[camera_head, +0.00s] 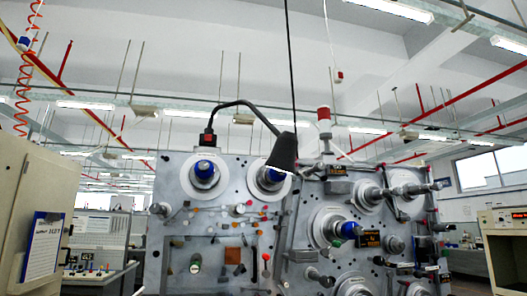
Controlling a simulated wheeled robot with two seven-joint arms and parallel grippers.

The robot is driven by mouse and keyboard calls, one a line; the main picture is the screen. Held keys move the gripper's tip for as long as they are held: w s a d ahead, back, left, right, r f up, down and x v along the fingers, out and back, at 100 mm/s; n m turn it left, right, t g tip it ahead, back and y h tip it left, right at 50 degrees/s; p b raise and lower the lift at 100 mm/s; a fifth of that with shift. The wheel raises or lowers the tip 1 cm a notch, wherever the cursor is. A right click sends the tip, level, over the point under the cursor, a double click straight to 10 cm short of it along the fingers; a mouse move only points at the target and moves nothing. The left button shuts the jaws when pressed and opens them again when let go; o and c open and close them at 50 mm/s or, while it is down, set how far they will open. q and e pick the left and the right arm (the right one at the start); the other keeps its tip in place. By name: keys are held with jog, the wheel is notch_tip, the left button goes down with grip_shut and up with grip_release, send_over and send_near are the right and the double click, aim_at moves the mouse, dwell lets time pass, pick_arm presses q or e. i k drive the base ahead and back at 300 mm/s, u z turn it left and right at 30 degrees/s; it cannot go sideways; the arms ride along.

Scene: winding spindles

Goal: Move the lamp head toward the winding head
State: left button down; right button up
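The lamp head (284,152) is a dark cone at the end of a black curved gooseneck (243,103). The gooseneck rises from a small dark base with a red mark (207,138) on top of the grey machine. The lamp head hangs in front of the machine's upper edge, tilted, with its wide end downward. It partly overlaps a blue-capped spindle (270,177). Another blue-capped spindle (204,171) is to its left, and a large round spindle hub (333,228) is below right. I cannot tell which part is the winding head. Neither gripper is in view.
A thin black vertical line (289,60) runs down from the ceiling to near the lamp head. A red and white signal light (324,122) stands to the right. A beige cabinet (28,200) with a clipboard is at the left. Open air lies above the machine.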

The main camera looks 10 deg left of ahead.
aim_at(282, 157)
jog(key=z, duration=3.05)
jog(key=k, duration=1.9)
jog(key=u, duration=2.2)
jog(key=i, duration=0.5)
jog(key=z, duration=0.05)
